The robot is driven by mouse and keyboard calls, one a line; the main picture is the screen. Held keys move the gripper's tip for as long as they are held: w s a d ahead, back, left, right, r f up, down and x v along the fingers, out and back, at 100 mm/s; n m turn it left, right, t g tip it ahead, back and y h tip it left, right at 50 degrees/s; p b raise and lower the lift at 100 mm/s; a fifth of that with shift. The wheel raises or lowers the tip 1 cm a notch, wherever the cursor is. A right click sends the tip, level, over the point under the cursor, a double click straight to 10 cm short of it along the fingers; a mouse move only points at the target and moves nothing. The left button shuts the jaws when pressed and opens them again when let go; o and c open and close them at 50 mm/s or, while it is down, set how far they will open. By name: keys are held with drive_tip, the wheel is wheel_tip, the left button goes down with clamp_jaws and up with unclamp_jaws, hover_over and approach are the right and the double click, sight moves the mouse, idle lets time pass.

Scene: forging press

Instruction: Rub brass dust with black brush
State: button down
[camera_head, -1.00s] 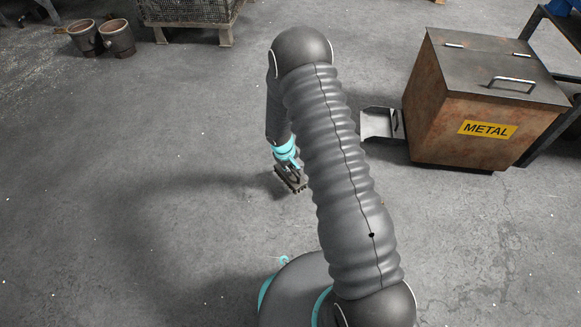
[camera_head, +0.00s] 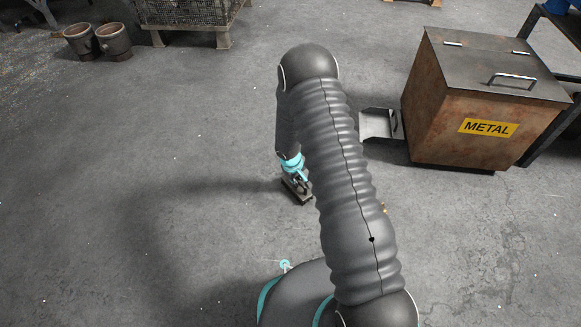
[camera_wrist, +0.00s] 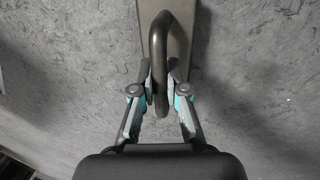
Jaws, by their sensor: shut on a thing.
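My gripper (camera_head: 299,180) is low over the concrete floor, left of my arm in the head view. It is shut on the dark looped handle (camera_wrist: 158,50) of the black brush (camera_head: 297,192). In the wrist view the brush's flat grey-brown back (camera_wrist: 181,30) lies under the handle between the fingers. The brush appears to be down at the floor; its bristles are hidden, so contact is unclear. A small brass-coloured bit (camera_head: 385,209) shows at the right edge of my arm, which may hide more. No other brass dust can be made out.
A rusty METAL bin (camera_head: 450,135) stands at the right, with a pale dustpan-like scoop (camera_head: 377,125) beside it. Two buckets (camera_head: 98,42) and a wire crate (camera_head: 187,12) are at the back left. Pale specks dot the floor; the left floor is clear.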

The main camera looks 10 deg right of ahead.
sight(290, 184)
drive_tip(key=shift+s+d, duration=0.15)
drive_tip(key=shift+d, duration=0.3)
drive_tip(key=shift+a+r+p, duration=0.1)
drive_tip(key=shift+a+p, duration=0.05)
drive_tip(key=shift+p, duration=0.2)
drive_tip(key=shift+w+a+b, duration=0.3)
drive_tip(key=shift+a, duration=0.5)
drive_tip(key=shift+w+a, duration=0.2)
drive_tip(key=shift+a, duration=0.35)
drive_tip(key=shift+w+a, duration=0.15)
drive_tip(key=shift+a, duration=0.4)
wheel_tip(290, 184, up, 8)
drive_tip(key=p, duration=0.4)
drive_tip(key=shift+d, duration=0.1)
